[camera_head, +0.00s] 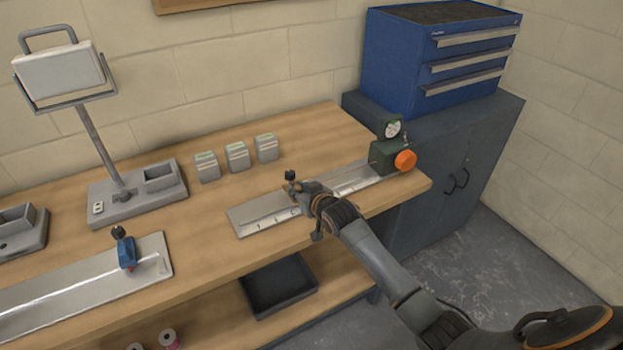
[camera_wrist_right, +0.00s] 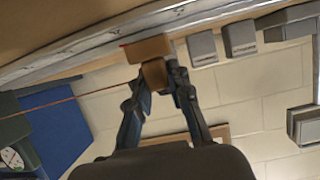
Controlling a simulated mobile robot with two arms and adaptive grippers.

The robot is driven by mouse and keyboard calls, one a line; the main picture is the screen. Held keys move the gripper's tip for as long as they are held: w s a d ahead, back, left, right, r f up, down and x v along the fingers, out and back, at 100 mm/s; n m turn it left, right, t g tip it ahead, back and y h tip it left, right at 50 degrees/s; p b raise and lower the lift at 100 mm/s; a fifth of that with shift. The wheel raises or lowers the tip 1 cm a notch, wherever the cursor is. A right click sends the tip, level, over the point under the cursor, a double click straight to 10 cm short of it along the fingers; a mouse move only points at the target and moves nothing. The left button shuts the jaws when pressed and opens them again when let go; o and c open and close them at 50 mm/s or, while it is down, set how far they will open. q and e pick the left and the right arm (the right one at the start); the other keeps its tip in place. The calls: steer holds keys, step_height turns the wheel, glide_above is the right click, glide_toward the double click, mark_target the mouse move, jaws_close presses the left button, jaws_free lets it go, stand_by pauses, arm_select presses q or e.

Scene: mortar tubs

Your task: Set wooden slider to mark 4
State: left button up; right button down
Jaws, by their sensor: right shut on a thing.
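The wooden slider (camera_wrist_right: 147,48) sits on a pale metal rail with a scale, seen close up in the right wrist view. My right gripper (camera_wrist_right: 160,76) is shut on the slider's brown grip. In the head view my right gripper (camera_head: 311,191) is over the middle of the rail (camera_head: 262,214) and hides most of the slider; a black knob (camera_head: 290,176) shows beside it. The scale marks are too small to read, so I cannot tell which mark the slider is at. My left gripper is in neither view.
A green block with a dial and orange knob (camera_head: 405,160) stands at the rail's right end. A second rail with a blue slider (camera_head: 126,252) lies at the left. Several small grey boxes (camera_head: 237,157) and a lamp stand (camera_head: 128,203) are behind.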

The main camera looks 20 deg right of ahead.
steer(key=shift+a, duration=0.2)
steer(key=c, duration=1.2)
jaws_free()
steer(key=v, duration=1.2)
